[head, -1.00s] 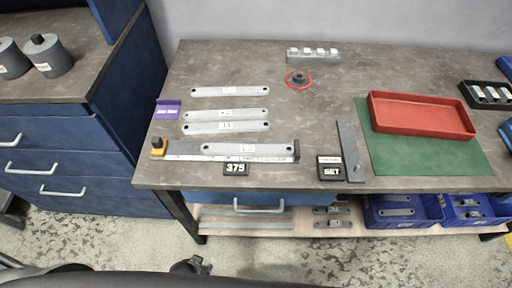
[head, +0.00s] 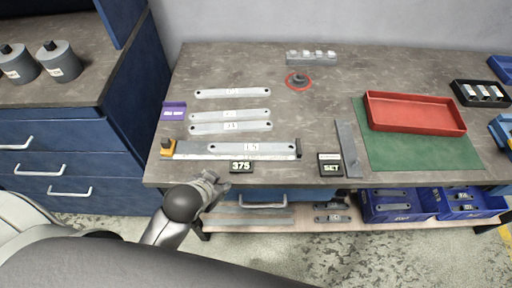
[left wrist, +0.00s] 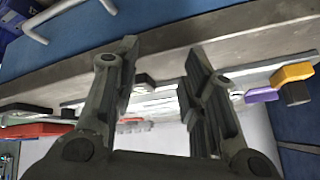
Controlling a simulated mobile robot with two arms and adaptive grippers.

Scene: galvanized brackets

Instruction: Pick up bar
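Several grey flat bars with holes and white labels lie on the workbench. One bar (head: 254,148) lies along the front on a long measuring rule (head: 190,154) with a yellow end block (head: 168,147). Three more bars lie behind it: a near one (head: 205,129), a middle one (head: 200,117) and a far one (head: 205,94). A plain bar (head: 346,145) lies lengthwise to the right. My left gripper (head: 214,187) is just off the bench's front edge, below the rule. In the left wrist view its fingers (left wrist: 162,58) are spread with nothing between them. My right gripper is not in view.
A "375" display (head: 241,166) and a "SET" block (head: 329,166) sit at the bench front (head: 290,174). A red tray (head: 414,128) stands on a green mat (head: 385,151) at the right. A red ring (head: 298,88) lies farther back. A drawer handle (head: 263,203) juts out below.

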